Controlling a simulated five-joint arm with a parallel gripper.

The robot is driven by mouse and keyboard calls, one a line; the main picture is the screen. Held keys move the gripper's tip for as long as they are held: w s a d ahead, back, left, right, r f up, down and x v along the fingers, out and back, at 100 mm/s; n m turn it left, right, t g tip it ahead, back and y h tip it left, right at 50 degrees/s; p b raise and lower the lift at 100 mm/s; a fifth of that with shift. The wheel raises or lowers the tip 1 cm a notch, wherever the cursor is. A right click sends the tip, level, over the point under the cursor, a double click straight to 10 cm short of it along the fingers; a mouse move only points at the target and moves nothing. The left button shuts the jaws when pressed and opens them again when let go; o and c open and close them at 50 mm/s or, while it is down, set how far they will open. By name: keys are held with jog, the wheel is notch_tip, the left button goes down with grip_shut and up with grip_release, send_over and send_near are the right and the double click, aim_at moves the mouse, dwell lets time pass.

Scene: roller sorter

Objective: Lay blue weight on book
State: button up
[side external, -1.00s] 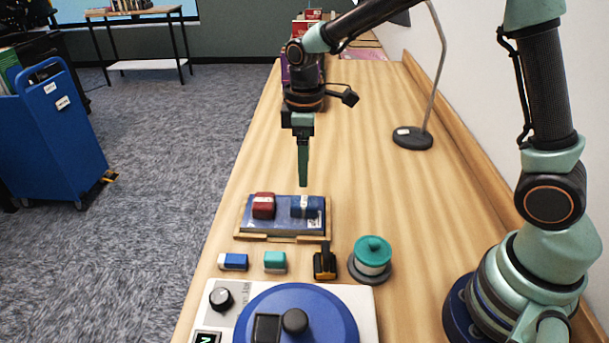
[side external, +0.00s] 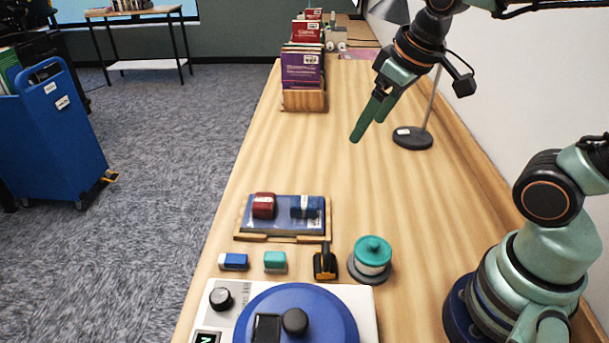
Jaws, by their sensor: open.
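The blue weight (side external: 304,207) rests on the right part of the book (side external: 283,223), which lies flat in a low wooden holder (side external: 259,237). A red weight (side external: 263,206) rests on the book's left part, apart from the blue one. My gripper (side external: 366,125) is open and empty. It is raised over the table, well behind and to the right of the book, tilted down to the left, and touches nothing.
In front of the book are a blue and white block (side external: 233,262), a teal block (side external: 275,262), a black and yellow tool (side external: 325,262) and a teal-topped spool (side external: 372,254). A lamp base (side external: 412,139) stands near the wall. Books in a wooden rack (side external: 304,100) stand behind. The table's middle is clear.

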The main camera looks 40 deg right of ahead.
jog(key=shift+s+d+m+t, duration=0.25)
jog(key=shift+s+m, duration=0.15)
jog(key=shift+s, duration=0.2)
jog(key=shift+s+d+m+t, duration=0.15)
jog(key=shift+s+m+t, duration=0.1)
jog(key=shift+s+m, duration=0.25)
dwell(0.6)
